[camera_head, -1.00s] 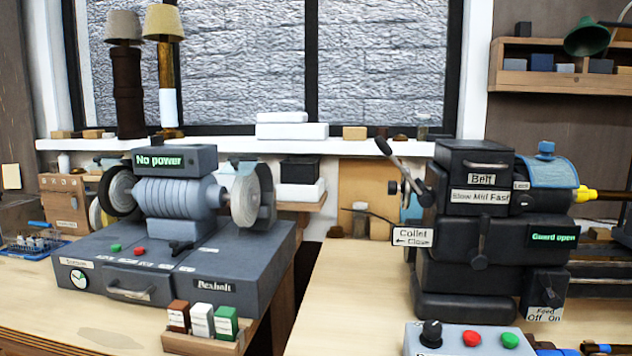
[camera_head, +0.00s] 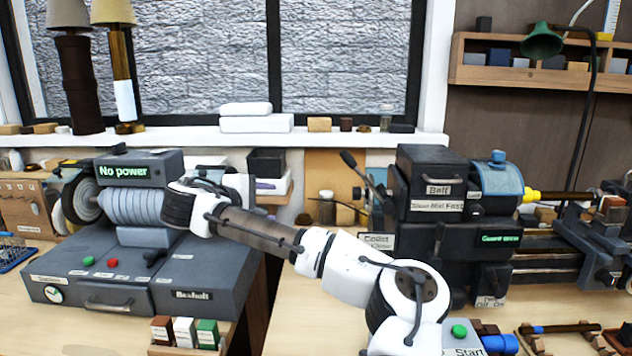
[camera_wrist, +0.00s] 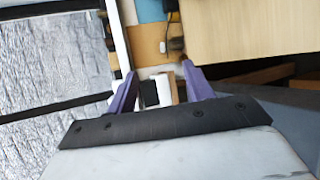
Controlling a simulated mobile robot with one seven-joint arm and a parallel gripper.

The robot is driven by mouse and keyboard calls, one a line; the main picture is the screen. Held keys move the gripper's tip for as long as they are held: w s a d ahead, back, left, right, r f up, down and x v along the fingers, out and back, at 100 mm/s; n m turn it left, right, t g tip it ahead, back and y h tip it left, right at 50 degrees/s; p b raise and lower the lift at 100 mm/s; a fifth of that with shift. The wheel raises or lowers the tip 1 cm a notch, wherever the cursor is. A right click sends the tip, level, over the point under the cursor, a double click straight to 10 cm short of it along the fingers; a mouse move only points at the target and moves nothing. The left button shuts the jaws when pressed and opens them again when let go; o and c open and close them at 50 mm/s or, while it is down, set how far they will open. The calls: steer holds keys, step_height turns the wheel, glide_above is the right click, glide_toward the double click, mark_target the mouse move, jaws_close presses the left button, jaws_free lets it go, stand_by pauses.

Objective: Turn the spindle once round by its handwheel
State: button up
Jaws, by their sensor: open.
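The lathe headstock (camera_head: 436,215) stands on the right bench, with "Belt" and "Collet Close" labels and a green lit "Guard open" sign. A dark lever (camera_head: 357,168) rises at its left end, with small dark parts below it. I cannot make out the handwheel clearly there; my arm and the lever are near that end. My arm reaches left across the front of the machines, its far end over the polishing machine, well left of the headstock. My gripper (camera_wrist: 158,68) shows in the wrist view with two purple fingers apart and nothing between them. Its fingers are hidden in the head view.
The polishing machine (camera_head: 118,262) on the left bench reads "No power". A gap separates the benches. A jar (camera_head: 327,207) stands behind. A green lamp (camera_head: 541,42) hangs at the right. The control box (camera_head: 461,338) is partly covered by my arm.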

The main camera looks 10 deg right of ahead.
steer(key=s+d+r+m+g+h, duration=0.2)
steer(key=s+d+r+g+h, duration=0.15)
steer(key=d, duration=0.55)
steer(key=shift+f+p+x, duration=0.15)
steer(key=shift+p+x, duration=1)
steer(key=shift+x, duration=2.4)
steer(key=shift+f+p+x, duration=0.2)
steer(key=shift+p+x, duration=0.9)
steer(key=shift+x, duration=2.45)
steer(key=shift+w+a, duration=0.2)
steer(key=shift+a, duration=0.05)
steer(key=shift+c, duration=0.4)
